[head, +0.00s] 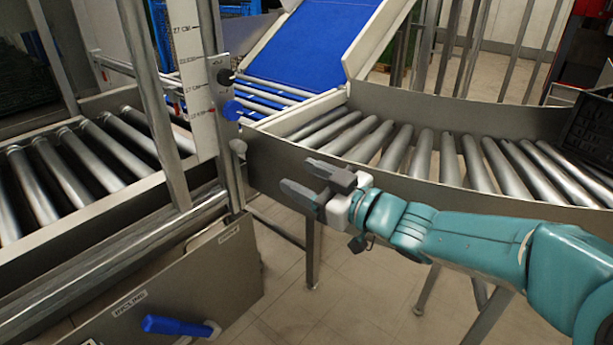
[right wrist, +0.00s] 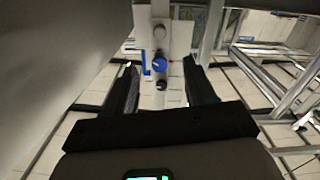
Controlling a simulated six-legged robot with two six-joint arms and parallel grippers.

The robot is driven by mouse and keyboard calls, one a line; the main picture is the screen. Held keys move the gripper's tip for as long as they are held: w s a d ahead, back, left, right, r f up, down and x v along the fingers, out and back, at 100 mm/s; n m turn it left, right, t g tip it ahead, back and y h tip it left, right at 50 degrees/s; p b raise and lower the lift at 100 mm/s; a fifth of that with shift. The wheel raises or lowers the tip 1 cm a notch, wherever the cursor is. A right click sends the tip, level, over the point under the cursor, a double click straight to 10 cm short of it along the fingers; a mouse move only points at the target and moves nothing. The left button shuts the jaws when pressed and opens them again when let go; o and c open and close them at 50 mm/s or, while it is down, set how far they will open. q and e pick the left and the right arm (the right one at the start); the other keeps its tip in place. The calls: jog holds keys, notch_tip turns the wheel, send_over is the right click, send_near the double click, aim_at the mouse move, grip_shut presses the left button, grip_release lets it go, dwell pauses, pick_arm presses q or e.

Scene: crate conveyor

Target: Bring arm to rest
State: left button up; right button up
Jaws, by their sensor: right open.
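My right gripper (head: 306,188) is open and empty in the head view, in front of the metal side wall of the curved roller conveyor (head: 400,150). My teal right arm comes in from the right edge. In the right wrist view the two dark fingers (right wrist: 160,88) stand apart with nothing between them. My left gripper is not in view.
A blue belt (head: 318,40) slopes down to the rollers at the back. A straight roller conveyor (head: 70,170) and metal posts stand at the left. A blue lever (head: 178,326) sticks out at the lower left. A dark crate (head: 592,135) is at the right edge. Tiled floor shows below.

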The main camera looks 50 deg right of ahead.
dwell(0.5)
jog(key=w+a+f+g+y, duration=0.35)
jog(key=w+a+f, duration=0.25)
jog(key=a+f, duration=0.5)
jog(key=s+a+f+m+g, duration=0.15)
jog(key=a+f, duration=0.25)
jog(key=f, duration=0.4)
jog(key=a+f+m+g+y, duration=0.1)
jog(key=a+f+g, duration=0.2)
jog(key=f, duration=0.6)
jog(key=s+a+f+m+g, duration=0.15)
jog(key=a+f, duration=0.25)
jog(key=f, duration=0.4)
jog(key=s+a+f+m+g+h, duration=0.25)
jog(key=s+f+g, duration=0.45)
jog(key=s+f, duration=0.7)
notch_tip(320, 180, up, 16)
jog(key=s+n+g+p, duration=0.1)
jog(key=p, duration=1.4)
jog(key=shift+s+a+y, duration=0.15)
jog(key=shift+s+y, duration=0.25)
